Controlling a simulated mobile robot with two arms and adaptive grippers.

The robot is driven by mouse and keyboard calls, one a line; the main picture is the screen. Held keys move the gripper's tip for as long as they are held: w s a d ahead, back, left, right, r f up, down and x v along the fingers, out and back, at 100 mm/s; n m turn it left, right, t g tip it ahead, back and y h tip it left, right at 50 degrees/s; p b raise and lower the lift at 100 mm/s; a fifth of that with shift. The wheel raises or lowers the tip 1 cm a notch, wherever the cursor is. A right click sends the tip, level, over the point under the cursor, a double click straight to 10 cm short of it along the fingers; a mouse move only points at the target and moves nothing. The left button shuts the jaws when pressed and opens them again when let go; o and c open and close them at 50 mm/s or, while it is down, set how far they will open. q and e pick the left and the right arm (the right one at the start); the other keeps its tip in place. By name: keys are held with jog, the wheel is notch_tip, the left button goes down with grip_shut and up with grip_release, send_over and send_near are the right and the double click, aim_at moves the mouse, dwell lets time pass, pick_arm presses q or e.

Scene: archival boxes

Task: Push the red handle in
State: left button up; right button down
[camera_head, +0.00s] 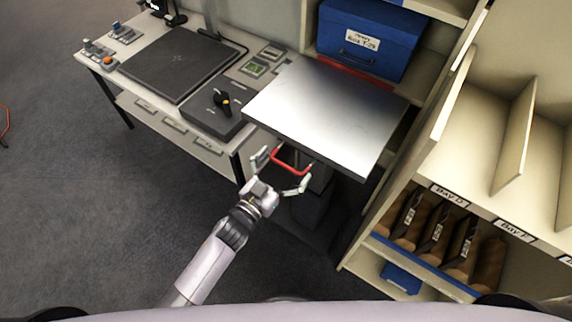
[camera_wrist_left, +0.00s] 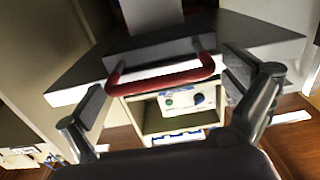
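The red handle (camera_head: 290,161) is a U-shaped bar at the near edge of a flat silver platform (camera_head: 325,112). In the left wrist view the red handle (camera_wrist_left: 160,77) spans the middle, in front of the platform's dark underside. My left gripper (camera_head: 281,176) is open, its fingers spread to either side of the handle. In the left wrist view the fingers of my left gripper (camera_wrist_left: 168,95) stand apart, with the handle between and ahead of them. I cannot tell whether any finger touches it. My right gripper is not in view.
A blue box (camera_head: 368,38) sits on the shelf behind the platform. A desk with a dark flat pad (camera_head: 183,64) and a black control unit (camera_head: 216,110) stands to the left. A shelf unit with brown folders (camera_head: 432,238) stands to the right. Open floor (camera_head: 110,220) lies at left.

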pick_arm(q)
jog(key=shift+s+f, duration=0.1)
jog(key=shift+s+a, duration=0.2)
jog(key=v, duration=1.1)
jog(key=shift+a, duration=0.15)
jog(key=shift+s, duration=0.15)
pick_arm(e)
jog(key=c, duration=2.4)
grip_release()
